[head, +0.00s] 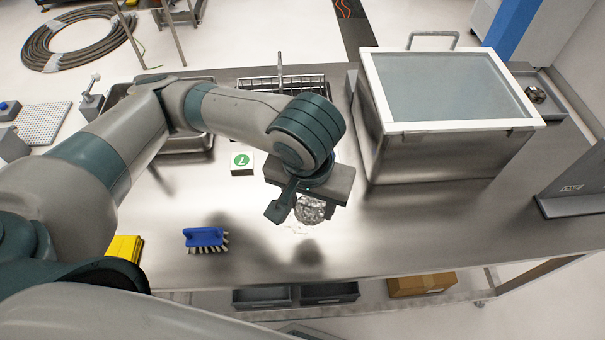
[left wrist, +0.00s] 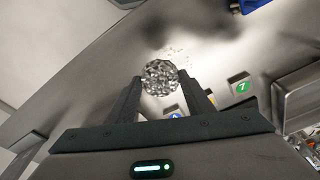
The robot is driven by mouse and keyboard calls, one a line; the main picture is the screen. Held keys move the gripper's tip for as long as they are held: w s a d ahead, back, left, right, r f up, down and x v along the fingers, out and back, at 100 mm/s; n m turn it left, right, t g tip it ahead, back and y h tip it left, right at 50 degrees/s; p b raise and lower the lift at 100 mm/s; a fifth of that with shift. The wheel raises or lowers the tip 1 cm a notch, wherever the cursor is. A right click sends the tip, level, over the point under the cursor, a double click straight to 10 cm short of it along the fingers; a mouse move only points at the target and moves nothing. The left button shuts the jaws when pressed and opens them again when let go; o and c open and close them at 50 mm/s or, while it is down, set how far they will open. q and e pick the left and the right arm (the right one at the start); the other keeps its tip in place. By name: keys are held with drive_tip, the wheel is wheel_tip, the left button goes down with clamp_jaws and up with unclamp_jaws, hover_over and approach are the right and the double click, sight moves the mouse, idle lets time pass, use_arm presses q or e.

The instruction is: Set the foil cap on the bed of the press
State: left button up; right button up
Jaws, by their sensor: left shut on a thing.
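The foil cap (head: 310,208) is a crumpled, shiny silver piece. My left gripper (head: 305,205) is shut on it and holds it above the steel bench, with a dark shadow below. In the left wrist view, the foil cap (left wrist: 160,76) sits between the fingertips of my left gripper (left wrist: 160,88). I cannot tell for sure which thing is the press; a small grey device with a lever (head: 92,98) stands at the bench's left, far from the gripper. My right gripper is not in view.
A lidded steel tank (head: 450,155) stands right of the gripper. A blue brush (head: 205,238), a white block with a green mark (head: 242,163) and a wire rack (head: 285,84) are on the bench (head: 400,240). A grey angled piece (head: 570,195) stands at the right edge. The front middle is clear.

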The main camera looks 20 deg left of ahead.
use_arm(q)
drive_tip(key=w+a+f, duration=0.4)
drive_tip(key=w+a, duration=0.1)
drive_tip(key=w+a+f, duration=0.2)
drive_tip(key=a, duration=0.1)
drive_tip(key=shift+w+f+b, duration=0.3)
drive_tip(key=shift+w+b, duration=0.05)
drive_tip(key=shift+b, duration=0.05)
drive_tip(key=shift+f+p, duration=0.35)
drive_tip(key=shift+f, duration=1.65)
drive_tip(key=shift+f, duration=0.1)
drive_tip(key=o, duration=1)
